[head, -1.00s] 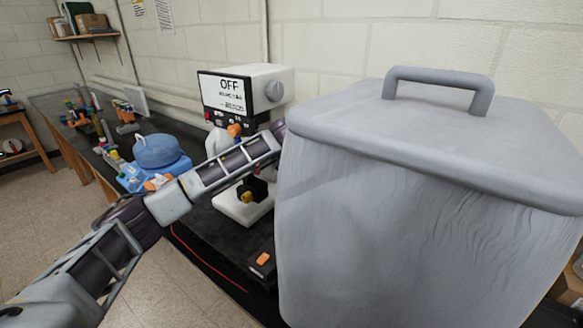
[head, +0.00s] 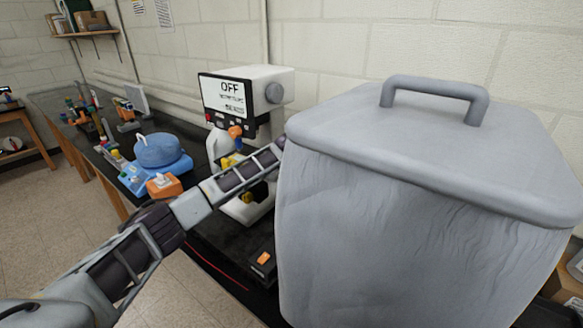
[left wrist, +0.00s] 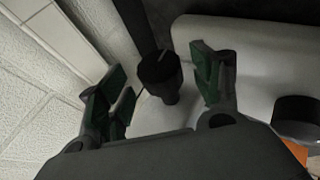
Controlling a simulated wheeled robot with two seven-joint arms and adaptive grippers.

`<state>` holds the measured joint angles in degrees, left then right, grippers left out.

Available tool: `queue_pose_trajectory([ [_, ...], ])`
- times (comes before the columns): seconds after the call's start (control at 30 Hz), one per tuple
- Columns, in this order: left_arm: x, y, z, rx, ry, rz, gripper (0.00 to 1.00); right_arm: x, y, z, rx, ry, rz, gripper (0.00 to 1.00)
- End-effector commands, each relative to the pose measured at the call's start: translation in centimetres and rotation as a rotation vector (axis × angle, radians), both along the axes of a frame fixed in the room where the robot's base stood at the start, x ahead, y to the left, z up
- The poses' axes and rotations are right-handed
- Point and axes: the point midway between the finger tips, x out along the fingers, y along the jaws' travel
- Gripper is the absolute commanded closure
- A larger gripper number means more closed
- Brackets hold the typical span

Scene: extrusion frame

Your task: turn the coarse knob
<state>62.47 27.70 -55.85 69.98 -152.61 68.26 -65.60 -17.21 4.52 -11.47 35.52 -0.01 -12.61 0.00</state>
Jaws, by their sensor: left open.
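My left gripper (left wrist: 162,88) is open in the left wrist view, with green-padded fingers spread to either side. A black knob (left wrist: 160,70) with a narrower stem shows between the fingers, apart from both pads as far as I can see. Another dark round knob (left wrist: 298,113) is at the right edge, beside a pale body (left wrist: 255,60). I cannot tell for certain which one is the coarse knob. In the head view, the white microscope-like device (head: 275,75) has a screen reading OFF. My left arm reaches across its lower part, and the gripper is hidden behind the large grey bin.
The grey lidded bin (head: 400,220) fills the right of the head view, close to my arm. A blue round device (head: 160,152) and an orange box (head: 164,186) stand left on the black bench (head: 215,245). A small orange-topped item (head: 263,259) lies near the bin.

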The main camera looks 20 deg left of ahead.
Motion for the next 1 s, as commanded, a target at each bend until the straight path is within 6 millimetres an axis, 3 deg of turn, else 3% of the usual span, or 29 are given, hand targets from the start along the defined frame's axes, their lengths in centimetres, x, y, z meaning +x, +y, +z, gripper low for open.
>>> queue_pose_trajectory([
  [0.67, 0.98, 0.25, -1.12, 0.001, 0.001, 0.0, 0.36, 0.05, -0.05, 0.33, -0.001, 0.0, 0.0, 0.6],
  [1.0, 0.97, 0.27, -1.12, 0.0, 0.001, 0.0, 0.8, 0.07, -0.15, 0.33, -0.002, 0.0, 0.0, 0.6],
])
